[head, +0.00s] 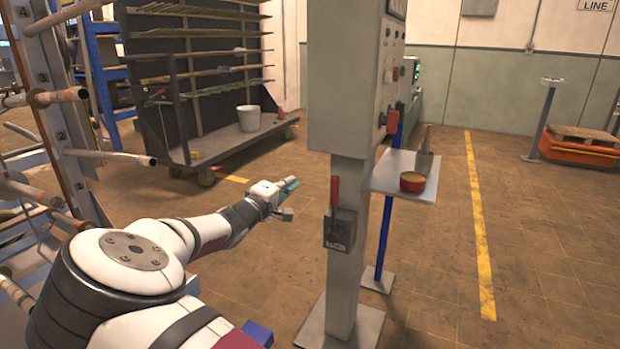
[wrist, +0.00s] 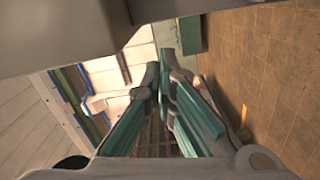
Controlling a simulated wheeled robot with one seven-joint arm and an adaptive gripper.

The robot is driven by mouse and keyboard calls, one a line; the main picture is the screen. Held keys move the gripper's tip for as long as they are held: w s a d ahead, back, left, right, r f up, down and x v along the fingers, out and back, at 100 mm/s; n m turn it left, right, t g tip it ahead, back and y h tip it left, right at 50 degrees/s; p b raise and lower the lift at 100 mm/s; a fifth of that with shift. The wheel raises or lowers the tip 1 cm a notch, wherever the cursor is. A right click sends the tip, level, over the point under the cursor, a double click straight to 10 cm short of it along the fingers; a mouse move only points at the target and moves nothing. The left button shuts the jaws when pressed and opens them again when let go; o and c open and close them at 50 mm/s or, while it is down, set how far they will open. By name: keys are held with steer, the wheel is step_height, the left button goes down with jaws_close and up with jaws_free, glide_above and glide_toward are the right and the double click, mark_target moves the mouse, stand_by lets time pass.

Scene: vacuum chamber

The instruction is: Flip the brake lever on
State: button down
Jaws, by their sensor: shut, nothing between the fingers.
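The brake lever (head: 334,205) has a red handle and stands up from a small dark box (head: 341,229) on the lower part of a grey post, in the head view. My gripper (head: 294,183) is to the left of the lever in the head view and apart from it. Its teal fingers show in the wrist view (wrist: 165,85), shut with nothing between them. The lever does not show clearly in the wrist view.
A control cabinet (head: 342,80) with red switches tops the post (head: 346,270). A small shelf (head: 400,182) to its right holds a round red container (head: 412,181). A dark rack (head: 200,80) stands behind, with a white bucket (head: 249,118). Pipes (head: 90,155) crowd the left.

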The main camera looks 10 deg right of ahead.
steer(key=w+d+f+b, duration=0.1)
steer(key=w+d, duration=0.4)
steer(key=d, duration=0.4)
steer(key=shift+w+d, duration=0.4)
